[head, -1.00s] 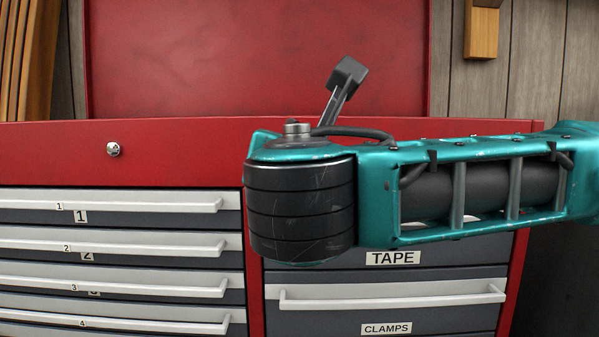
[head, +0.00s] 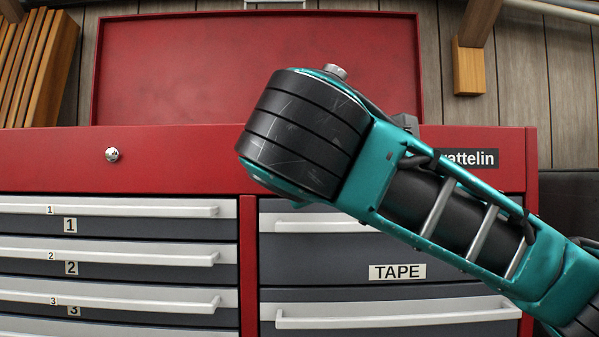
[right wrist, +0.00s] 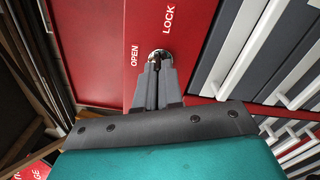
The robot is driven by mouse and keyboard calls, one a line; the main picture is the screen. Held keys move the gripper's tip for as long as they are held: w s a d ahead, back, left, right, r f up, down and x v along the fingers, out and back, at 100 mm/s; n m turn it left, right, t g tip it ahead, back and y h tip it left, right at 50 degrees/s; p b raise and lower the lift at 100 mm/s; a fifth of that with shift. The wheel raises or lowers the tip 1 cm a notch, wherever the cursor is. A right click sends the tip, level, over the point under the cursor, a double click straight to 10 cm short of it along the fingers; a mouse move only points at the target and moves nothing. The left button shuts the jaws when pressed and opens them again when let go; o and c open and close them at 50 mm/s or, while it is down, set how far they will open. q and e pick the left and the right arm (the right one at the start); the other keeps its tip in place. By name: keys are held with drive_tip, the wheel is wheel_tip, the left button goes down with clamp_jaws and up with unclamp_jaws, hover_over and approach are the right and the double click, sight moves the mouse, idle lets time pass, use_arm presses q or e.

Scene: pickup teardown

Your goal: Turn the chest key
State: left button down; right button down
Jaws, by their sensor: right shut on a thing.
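In the right wrist view, my right gripper (right wrist: 157,66) is shut on the chest key (right wrist: 156,62), of which only a small dark part shows between the fingertips. The key is at a round silver lock (right wrist: 160,54) on the chest's red front panel, with the words OPEN and LOCK printed beside it. How far the key is turned cannot be told. In the head view, my teal and black arm covers part of the red tool chest (head: 185,165) and hides the gripper, key and that lock. My left gripper is not in view.
The chest's red lid (head: 240,70) stands raised at the back. Another round silver lock (head: 112,154) is at the panel's left. Below are grey drawers with white handles, one labelled TAPE (head: 397,272). Wooden slats (head: 40,65) lean at the left.

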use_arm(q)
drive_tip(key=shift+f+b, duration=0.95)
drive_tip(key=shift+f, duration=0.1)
use_arm(e)
drive_tip(key=shift+m, duration=2.1)
drive_tip(key=shift+d, duration=0.1)
drive_tip(key=c, duration=1.3)
unclamp_jaws()
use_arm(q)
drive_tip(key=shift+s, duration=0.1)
